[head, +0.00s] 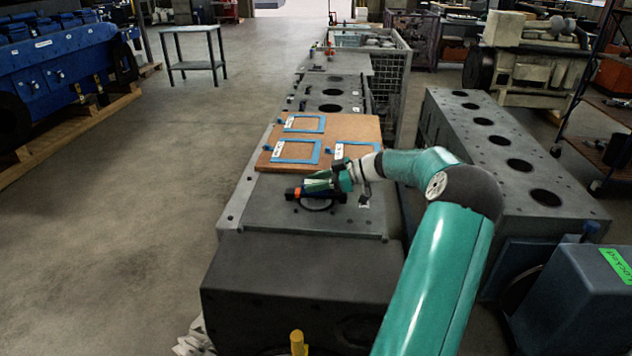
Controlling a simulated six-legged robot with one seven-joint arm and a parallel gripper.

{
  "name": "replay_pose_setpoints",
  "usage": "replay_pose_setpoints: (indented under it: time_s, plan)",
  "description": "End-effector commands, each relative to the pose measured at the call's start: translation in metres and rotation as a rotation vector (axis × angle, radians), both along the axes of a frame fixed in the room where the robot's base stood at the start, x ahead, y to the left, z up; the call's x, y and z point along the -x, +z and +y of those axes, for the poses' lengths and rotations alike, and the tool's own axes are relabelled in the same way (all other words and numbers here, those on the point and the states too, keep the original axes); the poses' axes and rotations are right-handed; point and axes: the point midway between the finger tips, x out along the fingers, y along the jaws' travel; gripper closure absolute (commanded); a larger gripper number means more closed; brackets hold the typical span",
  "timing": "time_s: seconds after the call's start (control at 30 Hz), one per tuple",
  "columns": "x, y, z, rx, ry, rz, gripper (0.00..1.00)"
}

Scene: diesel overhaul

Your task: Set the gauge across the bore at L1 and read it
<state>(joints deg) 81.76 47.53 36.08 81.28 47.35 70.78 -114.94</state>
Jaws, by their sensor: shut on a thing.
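My gripper (322,184) is at the near end of the central engine block (260,215), reaching in from the right. It is shut on the gauge (302,195), a dark bar-like tool with an orange part at its left end. No L1 mark and no reading can be made out. My gripper and the gauge hide part of the bore.
A brown board (338,128) with blue outlined frames and white labels lies on the block just beyond the bore. More open bores lie farther along. A second block (490,135) with a row of bores stands right. The floor (150,200) at left is clear.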

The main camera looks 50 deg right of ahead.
Motion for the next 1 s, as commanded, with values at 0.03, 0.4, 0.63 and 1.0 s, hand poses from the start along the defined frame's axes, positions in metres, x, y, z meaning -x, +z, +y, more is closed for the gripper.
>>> replay_pose_setpoints:
  time_s: [0.03,0.4,0.63,1.0]
  plan:
    - [0.0,0.001,0.0,0.0,0.0,-0.001,0.96]
    - [0.0,-0.001,0.0,-0.001,0.0,-0.001,0.44]
    - [0.0,-0.001,0.0,0.0,0.0,0.0,0.36]
    - [0.023,0.009,-0.019,0.002,-0.004,0.0,0.36]
